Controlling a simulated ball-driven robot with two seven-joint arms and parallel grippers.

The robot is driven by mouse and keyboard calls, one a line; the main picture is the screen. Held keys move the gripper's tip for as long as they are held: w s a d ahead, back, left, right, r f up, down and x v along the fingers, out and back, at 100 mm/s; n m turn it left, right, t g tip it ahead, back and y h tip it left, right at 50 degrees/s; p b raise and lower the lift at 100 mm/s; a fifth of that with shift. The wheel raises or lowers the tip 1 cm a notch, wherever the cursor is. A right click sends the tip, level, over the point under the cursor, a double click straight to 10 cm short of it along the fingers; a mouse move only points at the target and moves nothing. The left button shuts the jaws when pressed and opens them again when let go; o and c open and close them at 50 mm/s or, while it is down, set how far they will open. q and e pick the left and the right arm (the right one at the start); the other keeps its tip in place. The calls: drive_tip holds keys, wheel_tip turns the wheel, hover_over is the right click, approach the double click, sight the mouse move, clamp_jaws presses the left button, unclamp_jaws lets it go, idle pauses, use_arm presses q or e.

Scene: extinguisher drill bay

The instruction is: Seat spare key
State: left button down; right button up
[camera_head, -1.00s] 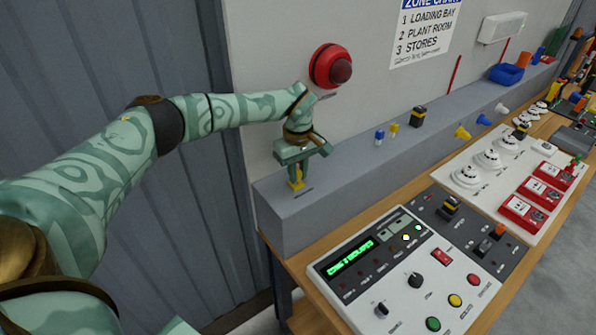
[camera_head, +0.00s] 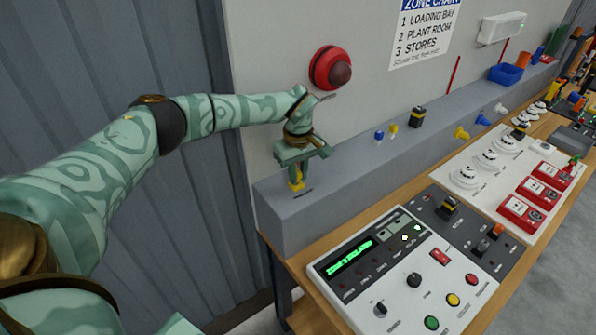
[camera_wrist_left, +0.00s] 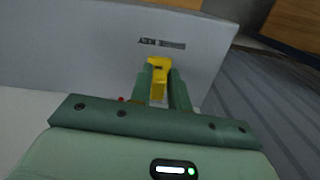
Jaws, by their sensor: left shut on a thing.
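My left gripper (camera_head: 298,172) is above the near left end of the grey ledge. It is shut on a yellow key-like piece (camera_head: 297,186), which points down at the ledge top. In the left wrist view the yellow piece (camera_wrist_left: 157,80) sits between the two green fingers of my left gripper (camera_wrist_left: 160,88). A small dark printed label (camera_wrist_left: 161,44) lies on the ledge top just beyond it. I cannot tell whether the piece touches the ledge or sits in a slot. My right gripper is not in view.
The grey ledge (camera_head: 345,178) runs along the wall, with small blue and yellow pieces (camera_head: 393,130) standing on it. A red sounder (camera_head: 330,68) is on the wall just above my left wrist. A control panel (camera_head: 405,265) lies on the wooden bench in front.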

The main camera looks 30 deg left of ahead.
use_arm(q)
drive_tip(key=shift+f+b, duration=0.35)
drive_tip(key=shift+f, duration=0.4)
idle(0.6)
drive_tip(key=c, duration=0.9)
unclamp_jaws()
wheel_tip(320, 180, up, 7)
drive_tip(key=p, duration=0.6)
drive_tip(key=shift+r+p, duration=0.1)
drive_tip(key=shift+p, duration=0.25)
